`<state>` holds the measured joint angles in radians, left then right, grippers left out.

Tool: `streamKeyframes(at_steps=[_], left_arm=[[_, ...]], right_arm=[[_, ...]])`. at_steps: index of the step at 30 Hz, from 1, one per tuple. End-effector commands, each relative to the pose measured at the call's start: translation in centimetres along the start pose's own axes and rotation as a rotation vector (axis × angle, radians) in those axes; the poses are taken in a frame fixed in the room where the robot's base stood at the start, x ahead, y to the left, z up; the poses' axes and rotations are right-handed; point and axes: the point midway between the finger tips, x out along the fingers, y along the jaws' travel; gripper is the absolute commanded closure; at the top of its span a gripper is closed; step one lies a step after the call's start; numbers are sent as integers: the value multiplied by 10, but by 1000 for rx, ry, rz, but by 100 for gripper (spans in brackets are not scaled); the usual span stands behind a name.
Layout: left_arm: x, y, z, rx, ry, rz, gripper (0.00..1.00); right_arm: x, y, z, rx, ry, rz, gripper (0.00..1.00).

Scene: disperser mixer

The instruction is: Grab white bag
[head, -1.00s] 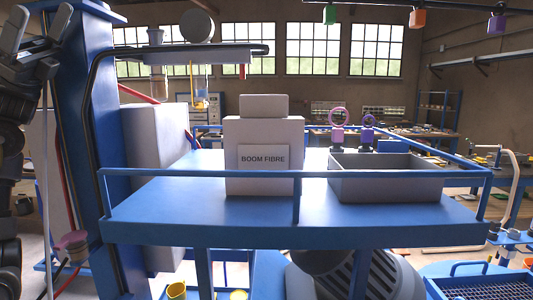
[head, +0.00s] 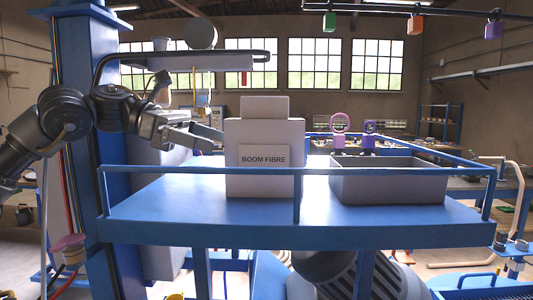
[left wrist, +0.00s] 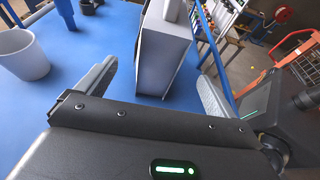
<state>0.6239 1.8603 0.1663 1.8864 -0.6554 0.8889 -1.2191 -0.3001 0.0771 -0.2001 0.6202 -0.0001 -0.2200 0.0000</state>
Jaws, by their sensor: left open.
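The white bag (head: 265,172) is a pale block-shaped bag with a narrower top and a "BOOM FIBRE" label. It stands upright on the blue platform (head: 160,215) behind the front rail. My left gripper (head: 207,138) is open and empty, just left of the bag's upper part in the head view. In the left wrist view the bag (left wrist: 163,55) stands ahead between the two spread fingers of my left gripper (left wrist: 158,72). I cannot tell whether either finger touches it. My right gripper is not in view.
A blue rail (head: 380,171) runs along the platform edge. A grey open bin (head: 388,186) stands right of the bag, with purple ring-handled items (head: 340,140) behind it. A white cup (left wrist: 22,55) stands on the blue surface in the left wrist view. A blue column (head: 85,30) rises at left.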

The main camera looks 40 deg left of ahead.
Motion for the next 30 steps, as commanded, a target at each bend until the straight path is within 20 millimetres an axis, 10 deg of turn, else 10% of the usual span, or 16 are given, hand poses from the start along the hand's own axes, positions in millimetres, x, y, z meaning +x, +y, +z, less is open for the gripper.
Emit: streamKeyframes(at_steps=[30], left_arm=[[87, 1, 1, 1, -5, -1, 6]], right_arm=[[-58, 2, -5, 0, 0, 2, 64]])
